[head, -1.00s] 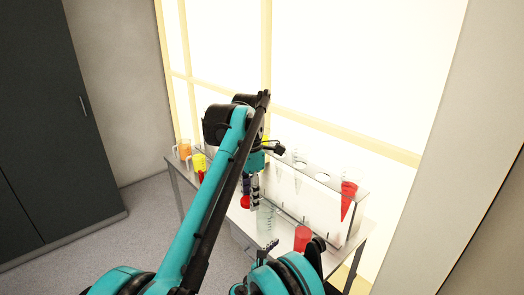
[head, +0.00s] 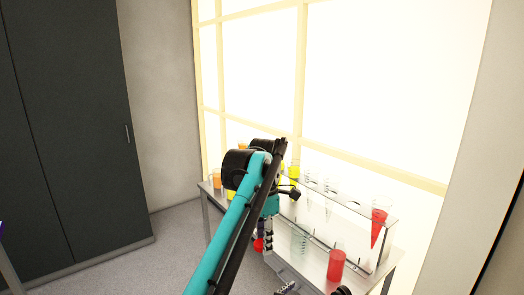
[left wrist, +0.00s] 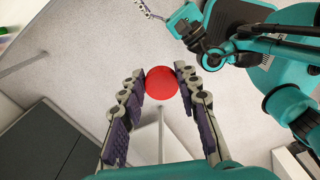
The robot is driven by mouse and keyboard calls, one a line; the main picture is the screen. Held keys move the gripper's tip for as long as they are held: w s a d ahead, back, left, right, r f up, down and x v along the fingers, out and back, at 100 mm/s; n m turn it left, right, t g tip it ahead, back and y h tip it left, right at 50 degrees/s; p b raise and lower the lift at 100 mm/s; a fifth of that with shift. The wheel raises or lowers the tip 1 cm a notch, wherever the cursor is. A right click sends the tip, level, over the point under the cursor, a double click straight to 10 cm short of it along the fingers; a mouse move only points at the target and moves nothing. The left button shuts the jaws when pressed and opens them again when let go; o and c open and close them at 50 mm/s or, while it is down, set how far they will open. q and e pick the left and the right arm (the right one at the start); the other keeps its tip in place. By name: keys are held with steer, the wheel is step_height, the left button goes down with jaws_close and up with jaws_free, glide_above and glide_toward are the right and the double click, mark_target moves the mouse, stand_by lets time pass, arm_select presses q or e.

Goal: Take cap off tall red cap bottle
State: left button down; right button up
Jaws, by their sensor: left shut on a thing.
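My left gripper (head: 262,236) is shut on a red cap (head: 258,245), which shows below its fingers at the table's left front side. In the left wrist view the cap is a smooth red disc (left wrist: 162,87) between the two fingers (left wrist: 161,95). Floor shows around the disc, and no bottle body is visible under it. A clear ribbed vessel (head: 299,241) stands on the table to the right of the cap, apart from it. Part of my right gripper (head: 287,288) shows at the bottom edge; its finger state is unclear.
The metal table (head: 285,265) stands by the bright window. A clear rack (head: 352,205) holds glass vessels and a red cone (head: 378,225). A red beaker (head: 336,265) is at the right front. Orange and yellow vessels stand at the left. A dark cabinet (head: 65,130) is far left.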

arm_select(q)
steer(key=shift+w+d+f+m, duration=0.1)
steer(key=shift+w+f+m, duration=0.3)
steer(key=shift+w+f, duration=0.4)
steer(key=s+a+f+m, duration=0.1)
steer(key=a+f+m, duration=0.4)
steer(key=f, duration=0.3)
steer(key=a+f+m, duration=0.4)
steer(key=f+m, duration=0.1)
steer(key=f, duration=0.4)
arm_select(e)
steer(key=s+d+r+m+g+y, duration=0.45)
steer(key=s+d+r+m, duration=0.45)
steer(key=m, duration=0.4)
arm_select(q)
steer(key=s+a+f+m, duration=0.9)
steer(key=s+f+m, duration=0.2)
steer(key=f, duration=0.3)
steer(key=shift+s, duration=0.75)
arm_select(e)
steer(key=s+a+m+y, duration=0.2)
steer(key=s+m+y, duration=0.1)
steer(key=s+m, duration=0.4)
steer(key=s+a+m+y, duration=0.2)
steer(key=s+m, duration=0.5)
steer(key=s, duration=0.4)
steer(key=shift+s+r+y, duration=0.2)
steer(key=shift+r+y, duration=0.05)
steer(key=shift+y, duration=0.3)
